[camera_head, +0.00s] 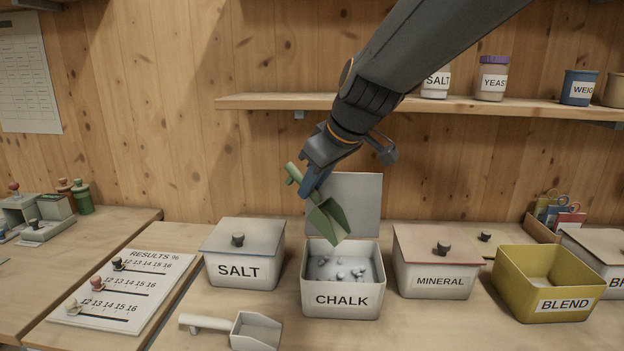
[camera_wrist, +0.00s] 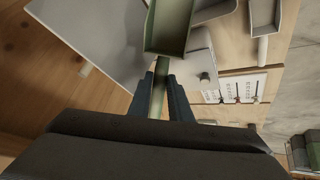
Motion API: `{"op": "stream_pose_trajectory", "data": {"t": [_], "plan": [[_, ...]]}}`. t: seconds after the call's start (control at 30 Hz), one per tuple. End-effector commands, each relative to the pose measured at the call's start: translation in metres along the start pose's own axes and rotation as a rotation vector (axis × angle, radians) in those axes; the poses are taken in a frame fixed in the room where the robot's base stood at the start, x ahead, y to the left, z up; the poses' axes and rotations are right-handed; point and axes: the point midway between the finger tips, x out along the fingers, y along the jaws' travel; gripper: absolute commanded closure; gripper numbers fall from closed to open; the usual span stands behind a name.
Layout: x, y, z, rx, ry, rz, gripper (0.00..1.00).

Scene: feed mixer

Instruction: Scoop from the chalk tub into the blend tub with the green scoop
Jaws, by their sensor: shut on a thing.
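The green scoop (camera_head: 328,221) is held in my gripper (camera_head: 312,187), which is shut on its handle. The scoop hangs tilted, bowl downward, above the open chalk tub (camera_head: 342,300). In the wrist view the scoop (camera_wrist: 168,28) extends away from my gripper (camera_wrist: 168,90), its handle between the two fingers. The chalk tub is white, with its lid (camera_head: 358,200) raised behind it and pale lumpy material inside. The scoop's bowl looks empty from the head camera, though its inside shows only partly. The yellow blend tub (camera_head: 545,284) stands open at the right; pale contents show inside.
The closed salt tub (camera_head: 244,255) stands left of the chalk tub, and the closed mineral tub (camera_head: 437,262) right of it, between chalk and blend. A white scoop (camera_head: 254,330) lies in front. A results board (camera_head: 122,290) lies at left. A shelf (camera_head: 290,101) runs above.

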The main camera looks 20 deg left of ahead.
Motion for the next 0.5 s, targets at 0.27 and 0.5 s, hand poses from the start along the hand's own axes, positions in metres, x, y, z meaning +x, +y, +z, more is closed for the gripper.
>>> {"op": "stream_pose_trajectory", "data": {"t": [0.27, 0.5], "plan": [[-0.0004, -0.0012, -0.0043, -0.005, -0.030, -0.002, 1.00], [0.0048, -0.0024, -0.0071, -0.016, -0.087, -0.001, 1.00]]}}
